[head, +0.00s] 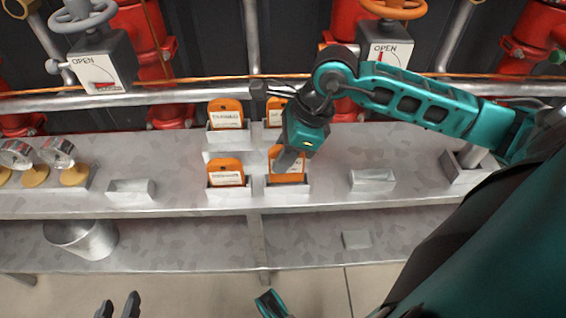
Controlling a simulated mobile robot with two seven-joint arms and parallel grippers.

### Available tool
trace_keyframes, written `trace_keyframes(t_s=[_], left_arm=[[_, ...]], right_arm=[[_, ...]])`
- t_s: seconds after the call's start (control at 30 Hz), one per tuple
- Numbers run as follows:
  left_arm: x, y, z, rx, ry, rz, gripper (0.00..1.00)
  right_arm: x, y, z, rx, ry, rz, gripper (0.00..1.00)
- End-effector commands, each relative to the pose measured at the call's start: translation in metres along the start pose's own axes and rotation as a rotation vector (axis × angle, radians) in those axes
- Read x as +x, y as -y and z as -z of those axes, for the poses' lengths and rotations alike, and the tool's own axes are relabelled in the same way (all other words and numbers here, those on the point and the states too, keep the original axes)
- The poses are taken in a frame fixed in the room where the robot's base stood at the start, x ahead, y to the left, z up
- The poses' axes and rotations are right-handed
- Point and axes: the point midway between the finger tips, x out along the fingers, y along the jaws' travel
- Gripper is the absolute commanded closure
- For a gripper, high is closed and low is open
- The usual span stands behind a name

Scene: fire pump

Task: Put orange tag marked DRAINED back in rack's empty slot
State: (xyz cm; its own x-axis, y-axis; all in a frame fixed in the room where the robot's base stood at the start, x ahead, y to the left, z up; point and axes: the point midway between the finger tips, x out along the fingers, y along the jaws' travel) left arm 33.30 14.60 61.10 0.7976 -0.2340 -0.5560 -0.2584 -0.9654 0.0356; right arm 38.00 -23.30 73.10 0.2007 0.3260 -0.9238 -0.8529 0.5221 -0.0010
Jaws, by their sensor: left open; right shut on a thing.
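The rack (229,192) stands on the upper shelf with slots in two rows. Orange tags stand in its back left slot (226,112), back right slot (275,106) and front left slot (225,168). My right gripper (287,160) points down at the front right slot and is shut on an orange tag (293,178). That tag is upright at the slot, its lower edge behind the slot's front lip; I cannot tell if it rests on the bottom. The gripper hides much of its face, and its wording is unreadable. My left gripper (118,305) is open and empty at the bottom edge.
Small empty metal trays (130,189) (372,180) stand either side of the rack. Gauges (57,153) stand at the left. A metal bucket (80,238) and a grey block (356,239) are on the lower shelf. Red pipes and valve wheels (83,15) are behind.

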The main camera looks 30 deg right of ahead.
Motion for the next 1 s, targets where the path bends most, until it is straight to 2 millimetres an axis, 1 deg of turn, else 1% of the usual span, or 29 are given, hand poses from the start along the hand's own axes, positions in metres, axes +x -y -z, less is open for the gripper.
trace_keyframes(t_s=[0.03, 0.1, 0.17, 0.4, 0.57, 0.6, 0.83, 1.0], left_arm=[[0.002, -0.001, -0.002, -0.004, -0.001, -0.002, 0.57], [0.003, -0.003, -0.002, -0.007, -0.004, -0.005, 0.57], [0.003, -0.004, -0.001, -0.009, -0.007, -0.007, 0.57], [0.003, -0.004, 0.002, -0.008, -0.009, -0.009, 0.57], [0.006, -0.004, -0.004, -0.007, -0.005, -0.010, 0.57], [0.004, -0.005, -0.003, -0.007, -0.002, -0.010, 0.57], [0.004, -0.004, -0.003, -0.004, 0.001, -0.010, 0.57], [0.004, -0.004, -0.003, -0.002, 0.000, -0.011, 0.57]], right_arm=[[0.011, -0.001, 0.004, 0.002, -0.001, -0.004, 1.00], [0.021, -0.001, 0.009, 0.003, -0.001, -0.004, 1.00], [0.027, -0.001, 0.011, 0.002, 0.000, -0.002, 1.00], [0.027, 0.000, 0.011, 0.000, 0.000, 0.001, 1.00], [0.032, 0.000, 0.013, 0.000, 0.000, 0.000, 1.00], [0.030, 0.000, 0.012, 0.000, 0.000, 0.000, 0.73], [0.030, 0.000, 0.012, 0.001, 0.000, 0.000, 0.51], [0.030, 0.000, 0.012, 0.001, 0.000, 0.000, 0.51]])
